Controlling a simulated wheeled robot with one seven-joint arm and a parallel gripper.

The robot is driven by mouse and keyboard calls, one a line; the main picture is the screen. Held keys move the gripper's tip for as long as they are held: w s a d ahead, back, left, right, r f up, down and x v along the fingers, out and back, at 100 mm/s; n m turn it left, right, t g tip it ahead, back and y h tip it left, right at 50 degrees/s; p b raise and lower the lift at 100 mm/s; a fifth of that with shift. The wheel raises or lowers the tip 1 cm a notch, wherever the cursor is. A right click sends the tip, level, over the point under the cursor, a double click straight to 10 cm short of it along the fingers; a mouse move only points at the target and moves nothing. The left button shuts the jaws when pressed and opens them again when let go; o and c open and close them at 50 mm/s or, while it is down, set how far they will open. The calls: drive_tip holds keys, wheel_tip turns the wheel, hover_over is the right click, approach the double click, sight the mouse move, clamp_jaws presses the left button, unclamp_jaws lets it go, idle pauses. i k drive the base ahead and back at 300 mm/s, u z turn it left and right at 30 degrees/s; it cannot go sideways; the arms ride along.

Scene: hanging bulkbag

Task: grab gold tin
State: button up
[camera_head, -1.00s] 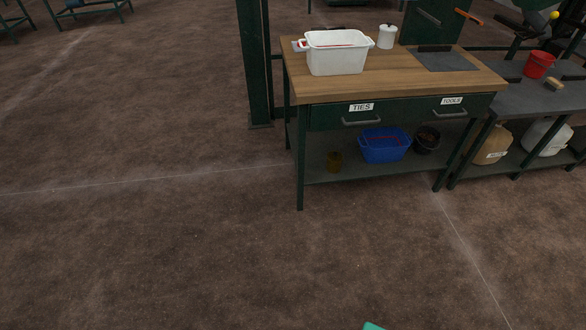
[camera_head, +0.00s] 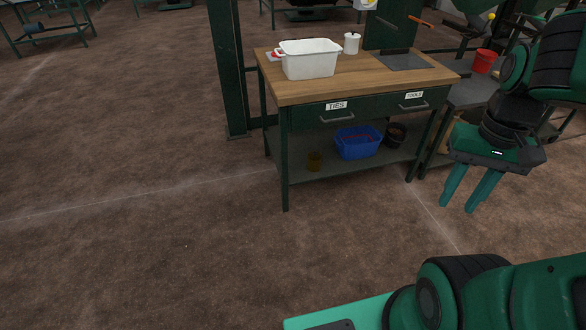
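A small dark gold tin (camera_head: 314,161) stands on the lower shelf (camera_head: 300,174) of the wooden-topped workbench, near its left end. It sits left of a blue bin (camera_head: 358,142), in shade. My gripper (camera_head: 458,207) is at the right of the view, pointing down, with its two green fingers apart and nothing between them. It is well to the right of the tin and apart from it.
The bench top (camera_head: 345,78) holds a white tub (camera_head: 309,60) and a white lidded jar (camera_head: 351,43). A black pot (camera_head: 395,134) stands right of the blue bin. A green post (camera_head: 226,70) rises at the bench's left. The floor (camera_head: 150,230) in front is clear.

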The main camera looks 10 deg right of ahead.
sight(313, 167)
drive_tip(key=u, duration=0.1)
drive_tip(key=i, duration=1)
drive_tip(key=z, duration=0.05)
